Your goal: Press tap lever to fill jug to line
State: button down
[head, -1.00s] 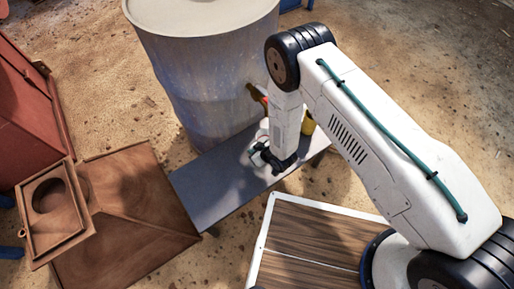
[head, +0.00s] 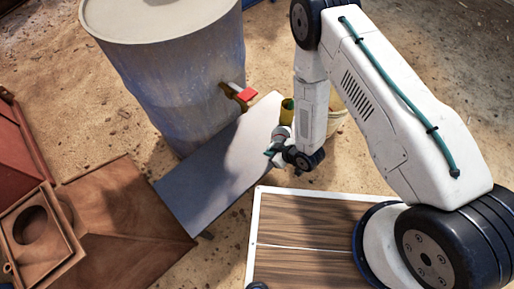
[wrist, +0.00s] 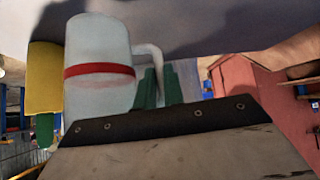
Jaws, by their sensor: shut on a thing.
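The white jug (wrist: 98,75) with a red line around it fills the left of the wrist view, its handle on the right. My gripper's green fingers (wrist: 155,88) are shut on that handle. In the head view the jug (head: 283,137) is small and partly hidden by my wrist, near the right end of the grey bench (head: 205,180). My gripper (head: 273,151) is beside it. The tap's red lever (head: 247,94) sticks out from the blue-grey barrel (head: 190,95), up and left of the jug. The jug's inside is not visible.
A yellow object (head: 287,112) stands behind the jug and a pale bucket (head: 337,114) is behind my forearm. A wood-topped platform (head: 310,230) is in front. Sandy floor is open at upper right.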

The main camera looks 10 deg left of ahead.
jog(key=s+a, duration=0.8)
jog(key=shift+w+a+f, duration=0.75)
jog(key=shift+w+a, duration=0.45)
jog(key=shift+w, duration=1.25)
jog(key=shift+w+a+f, duration=0.8)
jog(key=shift+w+a, duration=0.35)
jog(key=shift+w, duration=1.3)
jog(key=shift+w+a+f, duration=0.75)
jog(key=shift+w+a, duration=0.45)
jog(key=shift+w, duration=1.25)
jog(key=c, duration=1.5)
grip_release()
jog(key=shift+f, duration=0.1)
